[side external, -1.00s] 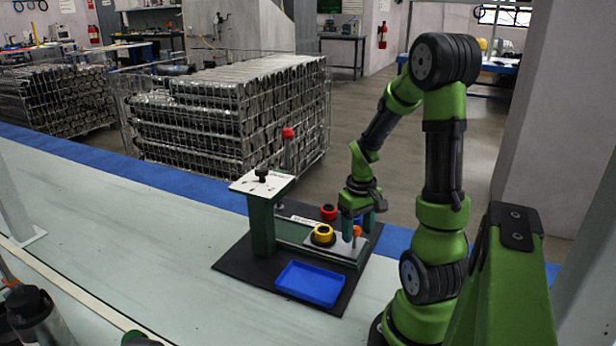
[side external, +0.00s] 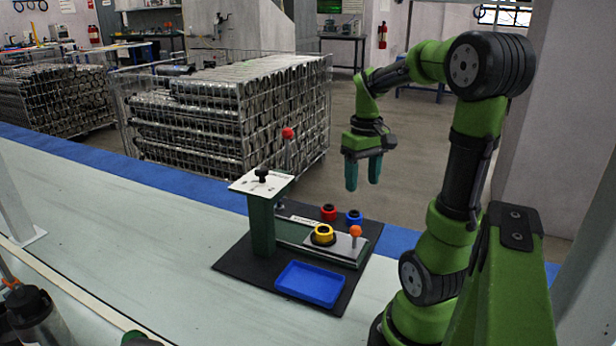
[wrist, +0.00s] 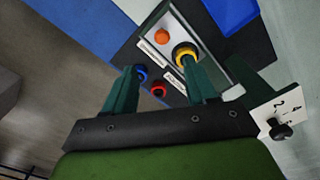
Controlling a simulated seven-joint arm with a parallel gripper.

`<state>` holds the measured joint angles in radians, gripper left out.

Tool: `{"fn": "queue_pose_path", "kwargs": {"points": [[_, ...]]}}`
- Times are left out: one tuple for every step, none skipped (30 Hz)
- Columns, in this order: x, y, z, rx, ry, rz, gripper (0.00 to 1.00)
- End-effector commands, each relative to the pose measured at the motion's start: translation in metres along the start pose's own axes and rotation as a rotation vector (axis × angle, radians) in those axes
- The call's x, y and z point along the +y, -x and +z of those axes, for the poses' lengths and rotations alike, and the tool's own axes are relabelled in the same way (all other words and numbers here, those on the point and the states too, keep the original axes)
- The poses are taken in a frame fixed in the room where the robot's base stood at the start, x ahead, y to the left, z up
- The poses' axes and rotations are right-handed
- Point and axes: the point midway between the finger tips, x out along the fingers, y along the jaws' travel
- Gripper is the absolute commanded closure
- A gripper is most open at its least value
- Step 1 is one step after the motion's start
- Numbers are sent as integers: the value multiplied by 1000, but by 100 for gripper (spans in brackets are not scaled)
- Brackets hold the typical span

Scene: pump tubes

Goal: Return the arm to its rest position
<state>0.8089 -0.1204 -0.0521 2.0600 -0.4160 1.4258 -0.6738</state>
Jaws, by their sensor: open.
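My gripper (side external: 363,172) is open and empty, raised in the air above the far side of the pump fixture. Its two teal fingers point down, and they also show in the wrist view (wrist: 163,85). Below it, a yellow ring (side external: 323,234) sits on the light plate of the fixture (side external: 345,250), beside an orange ball knob (side external: 355,231). A red ring (side external: 329,212) and a blue ring (side external: 354,216) stand on the black mat behind the plate. My arm is bent, with its elbow high at the right.
A green post with a white top plate (side external: 262,184) and a red-knobbed lever (side external: 288,134) rise left of my gripper. An empty blue tray (side external: 310,284) lies in front on the mat. Wire cages of metal tubes (side external: 230,115) stand behind the table.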

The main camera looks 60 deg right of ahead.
Motion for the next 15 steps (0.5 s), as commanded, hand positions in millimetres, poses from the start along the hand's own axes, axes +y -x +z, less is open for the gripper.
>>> {"fn": "queue_pose_path", "kwargs": {"points": [[0,0,0,0,0,0,43],[0,0,0,0,-1,0,43],[0,0,0,0,-5,0,43],[0,0,0,2,-11,1,43],[1,0,-1,6,-21,3,43],[1,-1,-3,15,-39,5,43],[0,-3,-4,21,-59,3,43],[-1,-5,-4,30,-82,-1,43],[-5,-7,-4,51,-112,-7,43],[-13,-7,-4,76,-128,-15,43],[-24,-6,-4,105,-138,-25,43],[-41,-4,-4,148,-139,-42,43],[-54,-3,-3,179,-138,-56,43],[-66,-1,-2,207,-134,-72,43],[-83,1,1,243,-127,-96,43]]}}
